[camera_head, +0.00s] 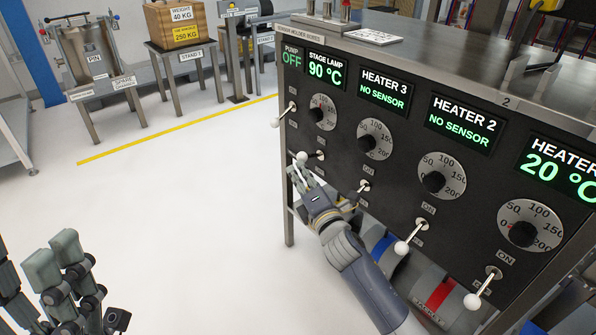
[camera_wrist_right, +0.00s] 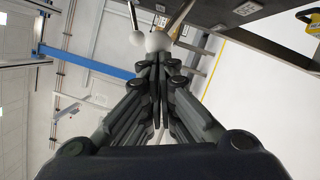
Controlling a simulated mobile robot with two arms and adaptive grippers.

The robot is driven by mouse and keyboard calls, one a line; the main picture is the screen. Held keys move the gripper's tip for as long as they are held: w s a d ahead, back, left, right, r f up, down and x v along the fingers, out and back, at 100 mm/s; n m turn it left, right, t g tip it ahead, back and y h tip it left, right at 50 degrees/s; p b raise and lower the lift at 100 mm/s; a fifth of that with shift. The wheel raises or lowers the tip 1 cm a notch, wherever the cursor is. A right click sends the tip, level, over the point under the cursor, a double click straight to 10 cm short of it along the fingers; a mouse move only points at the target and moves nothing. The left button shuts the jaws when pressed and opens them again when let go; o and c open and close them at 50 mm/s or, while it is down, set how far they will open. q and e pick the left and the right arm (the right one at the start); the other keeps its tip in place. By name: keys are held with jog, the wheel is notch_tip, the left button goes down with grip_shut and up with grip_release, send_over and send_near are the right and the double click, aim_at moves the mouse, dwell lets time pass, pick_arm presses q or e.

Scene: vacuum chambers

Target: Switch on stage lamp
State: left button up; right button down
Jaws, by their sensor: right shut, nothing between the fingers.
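The control panel (camera_head: 335,135) has a stage lamp display (camera_head: 326,71) reading 90 °C, with a dial (camera_head: 320,112) under it. The stage lamp lever (camera_head: 302,157) has a white ball end. It sticks out nearly level, while the neighbouring levers slope down. My right gripper (camera_head: 300,172) is shut and empty, its fingertips just below this ball. In the right wrist view, the closed fingertips (camera_wrist_right: 158,62) are close to a white ball (camera_wrist_right: 158,42); contact cannot be told. My left gripper (camera_head: 58,265) is partly in view at lower left, away from the panel; its opening is unclear.
The pump lever (camera_head: 276,121) is left of the stage lamp lever. The heater 2 lever (camera_head: 402,247) and heater 1 lever (camera_head: 473,301) are to the right. Cylinders with blue and red bands (camera_head: 440,293) lie below the panel. The floor (camera_head: 190,200) on the left is clear.

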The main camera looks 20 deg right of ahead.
pick_arm(q)
jog(key=w+d+f+g+y+p, duration=0.1)
jog(key=w+f+g, duration=0.4)
jog(key=w, duration=0.5)
jog(key=shift+d+g+y+p, duration=0.45)
jog(key=shift+g+p, duration=0.15)
jog(key=shift+g, duration=0.1)
pick_arm(e)
jog(key=shift+w+d+r+m, duration=0.1)
jog(key=shift+d+r+m, duration=0.05)
jog(key=shift+r+m, duration=0.25)
jog(key=shift+w+d+r+m, duration=0.1)
jog(key=shift+r+m, duration=0.2)
jog(key=shift+r, duration=0.2)
